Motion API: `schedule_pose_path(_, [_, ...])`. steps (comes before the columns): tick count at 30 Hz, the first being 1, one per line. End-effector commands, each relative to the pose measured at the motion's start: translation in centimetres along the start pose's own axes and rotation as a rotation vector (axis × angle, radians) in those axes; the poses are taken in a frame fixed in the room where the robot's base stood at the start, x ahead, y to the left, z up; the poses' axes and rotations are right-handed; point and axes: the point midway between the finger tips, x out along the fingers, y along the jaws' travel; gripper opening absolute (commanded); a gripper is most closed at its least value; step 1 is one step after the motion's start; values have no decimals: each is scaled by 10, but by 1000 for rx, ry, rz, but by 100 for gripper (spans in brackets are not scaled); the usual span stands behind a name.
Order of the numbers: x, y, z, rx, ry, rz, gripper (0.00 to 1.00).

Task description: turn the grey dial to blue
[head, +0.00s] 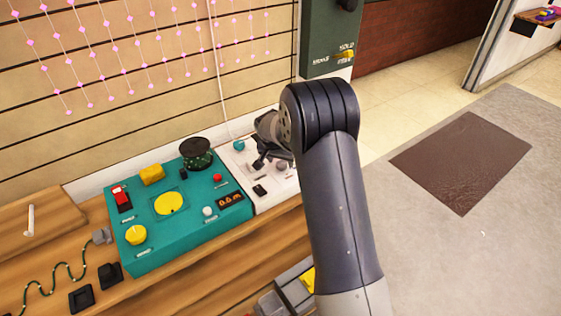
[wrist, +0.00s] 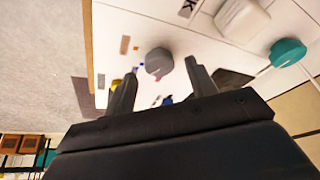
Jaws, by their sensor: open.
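The grey dial (wrist: 158,62) is a round knob on a white panel (wrist: 125,22), seen in the wrist view between my gripper's two fingertips. Small coloured marks lie around it: a yellow one at its lower left, and blue ones beside and below it. I cannot tell which mark the dial points to. My gripper (wrist: 160,69) is open, with one finger on each side of the dial in the picture. Whether the fingers touch it is unclear. In the head view my gripper (head: 262,160) is over the white panel (head: 270,203), partly hidden by my arm.
A teal knob (wrist: 288,52) and a white block (wrist: 242,18) stand on the same panel. Left of it is a teal box (head: 185,228) with yellow buttons, a black knob (head: 196,154) and a red switch (head: 121,198). A green wall box (head: 325,35) hangs behind. The floor at right is open.

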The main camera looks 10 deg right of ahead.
Motion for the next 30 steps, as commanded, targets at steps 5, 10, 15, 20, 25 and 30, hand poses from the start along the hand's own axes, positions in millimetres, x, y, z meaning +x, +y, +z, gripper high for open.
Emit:
schedule_pose_path(5, [12,0,0,0,1,-1,54])
schedule_pose_path(10, [14,0,0,0,1,-1,54])
schedule_pose_path(15, [14,0,0,0,0,-1,50])
schedule_pose_path(20, [14,0,0,0,0,-1,37])
schedule_pose_path(25, [14,0,0,0,0,-1,23])
schedule_pose_path(30, [14,0,0,0,0,-1,9])
